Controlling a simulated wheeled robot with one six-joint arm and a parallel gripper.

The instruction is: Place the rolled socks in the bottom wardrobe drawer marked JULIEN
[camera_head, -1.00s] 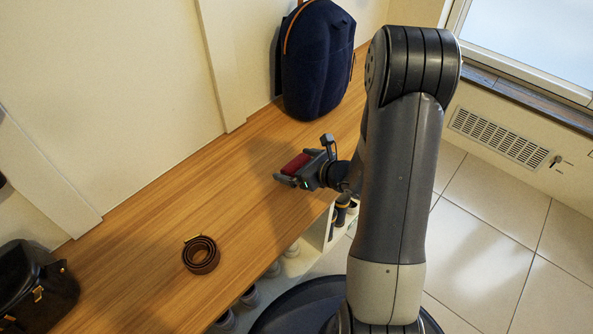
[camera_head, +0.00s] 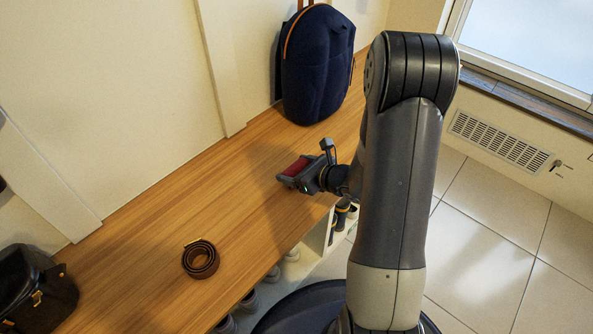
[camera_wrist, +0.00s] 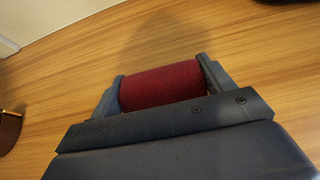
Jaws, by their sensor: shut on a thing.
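The rolled socks (camera_wrist: 160,86) are a dark red ribbed roll. My gripper (camera_wrist: 162,88) is shut on them, one finger at each end of the roll in the wrist view. In the head view my gripper (camera_head: 294,170) holds the red socks (camera_head: 297,166) over the wooden bench top (camera_head: 150,215), near its front edge. I cannot tell the exact gap between the socks and the wood. No drawer and no JULIEN label shows in either view.
A coiled brown belt (camera_head: 201,259) lies on the bench. A black bag (camera_head: 36,290) stands at the left end, and a navy backpack (camera_head: 318,65) at the back. Shoes (camera_head: 272,274) sit in cubbies below. The tiled floor (camera_head: 490,240) at right is clear.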

